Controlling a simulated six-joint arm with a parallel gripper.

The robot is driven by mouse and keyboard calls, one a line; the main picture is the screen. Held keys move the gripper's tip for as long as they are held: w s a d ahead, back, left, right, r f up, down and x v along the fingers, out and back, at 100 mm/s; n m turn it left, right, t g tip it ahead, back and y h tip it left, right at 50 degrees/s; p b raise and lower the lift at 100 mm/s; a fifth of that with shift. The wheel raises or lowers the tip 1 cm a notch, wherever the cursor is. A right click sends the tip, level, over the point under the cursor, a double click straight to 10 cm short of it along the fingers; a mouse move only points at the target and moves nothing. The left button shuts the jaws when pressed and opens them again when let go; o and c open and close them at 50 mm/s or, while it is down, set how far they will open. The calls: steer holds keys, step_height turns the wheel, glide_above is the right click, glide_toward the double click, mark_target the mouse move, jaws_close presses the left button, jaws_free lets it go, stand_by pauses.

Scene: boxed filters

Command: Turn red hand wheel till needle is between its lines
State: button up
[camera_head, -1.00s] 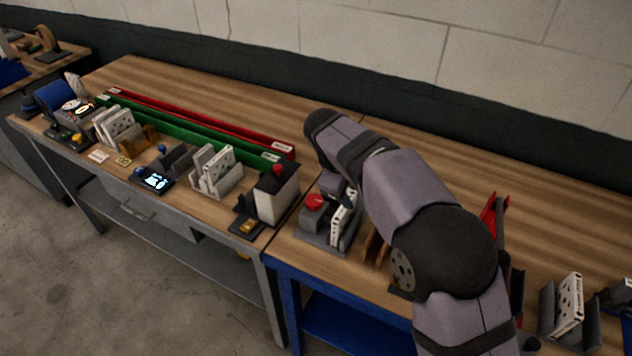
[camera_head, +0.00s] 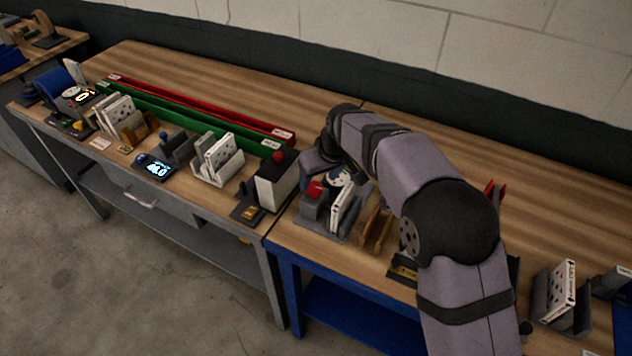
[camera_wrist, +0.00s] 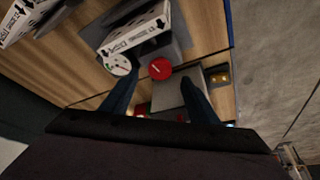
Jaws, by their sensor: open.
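The red hand wheel (camera_head: 316,189) sits on a grey fixture (camera_head: 318,222) at the left end of the right-hand bench. In the wrist view the red wheel (camera_wrist: 160,68) shows face-on with a pale mark across it. A round white dial (camera_wrist: 118,64) is beside it; its needle and lines are too small to read surely. A white boxed filter (camera_wrist: 138,32) stands in the fixture. My gripper (camera_wrist: 158,92) is open; its two dark fingers reach toward the wheel from either side, and the wheel appears beyond their tips. Contact cannot be told.
A grey-white box with a red knob (camera_head: 278,178) stands left of the fixture. Wooden dividers (camera_head: 374,228) are close on its right. Red and green channels (camera_head: 200,112) lie along the left bench. Bare wood is clear behind the fixture.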

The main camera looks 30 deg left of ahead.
mark_target(315, 187)
steer(key=shift+p+x, duration=0.9)
steer(key=shift+x, duration=1.55)
steer(key=shift+c, duration=0.3)
steer(key=c, duration=1)
